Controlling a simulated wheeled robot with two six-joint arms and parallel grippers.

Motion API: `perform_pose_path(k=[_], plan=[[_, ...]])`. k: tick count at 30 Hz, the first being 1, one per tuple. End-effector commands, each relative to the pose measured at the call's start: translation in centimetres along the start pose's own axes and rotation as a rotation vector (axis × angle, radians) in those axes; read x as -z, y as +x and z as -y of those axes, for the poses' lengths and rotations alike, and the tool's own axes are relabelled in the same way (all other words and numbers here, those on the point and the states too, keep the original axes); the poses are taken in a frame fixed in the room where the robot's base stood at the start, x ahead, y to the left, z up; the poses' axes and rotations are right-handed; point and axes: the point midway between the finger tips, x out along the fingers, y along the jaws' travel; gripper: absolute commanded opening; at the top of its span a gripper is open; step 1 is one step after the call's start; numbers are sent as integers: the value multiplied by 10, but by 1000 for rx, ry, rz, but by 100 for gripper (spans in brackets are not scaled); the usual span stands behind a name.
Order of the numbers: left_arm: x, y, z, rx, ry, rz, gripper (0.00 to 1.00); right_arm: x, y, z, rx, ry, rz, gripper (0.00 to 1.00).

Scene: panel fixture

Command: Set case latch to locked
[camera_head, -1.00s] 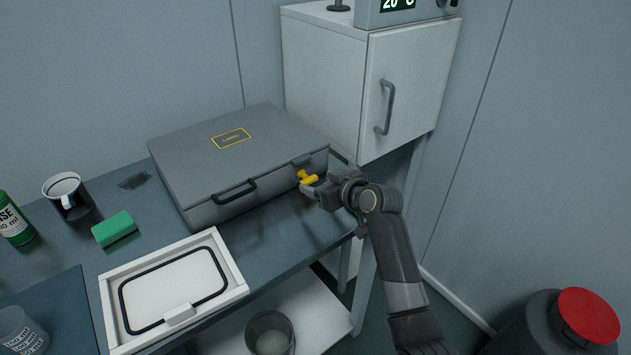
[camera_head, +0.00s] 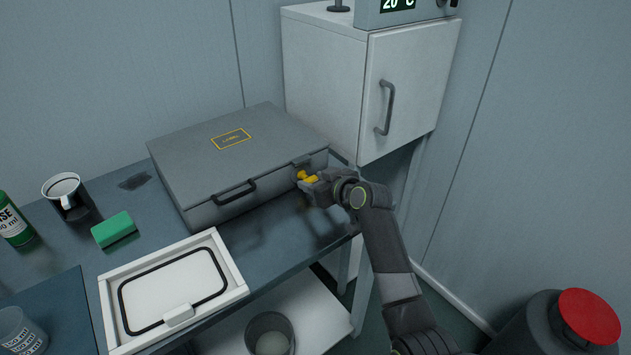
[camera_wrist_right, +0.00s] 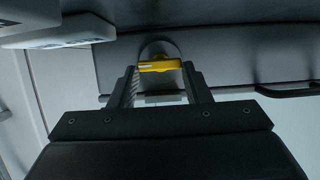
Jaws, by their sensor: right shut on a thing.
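The grey case (camera_head: 215,165) sits closed on the bench. Its yellow latch (camera_head: 304,177) is on the front face near the right end; the latch also shows in the right wrist view (camera_wrist_right: 160,66) as a yellow bar in front of a rounded grey plate. My right gripper (camera_head: 312,184) is at the latch, and it shows in the right wrist view (camera_wrist_right: 160,88) with its fingers on both sides of the yellow bar, shut on it. The fingers partly hide the latch in the head view. My left gripper is not in view.
A white framed panel (camera_head: 175,285) lies in front of the case. A white cabinet (camera_head: 335,85) stands behind on the right.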

Motion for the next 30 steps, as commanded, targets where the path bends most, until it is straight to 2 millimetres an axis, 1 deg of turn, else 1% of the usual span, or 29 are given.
perform_pose_path(k=[5,11,30], plan=[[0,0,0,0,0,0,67,0,0,0,-3,-7,0,21],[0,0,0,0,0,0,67,0,0,2,-26,-63,-1,21],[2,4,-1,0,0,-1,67,-3,1,9,-192,-464,0,21]])
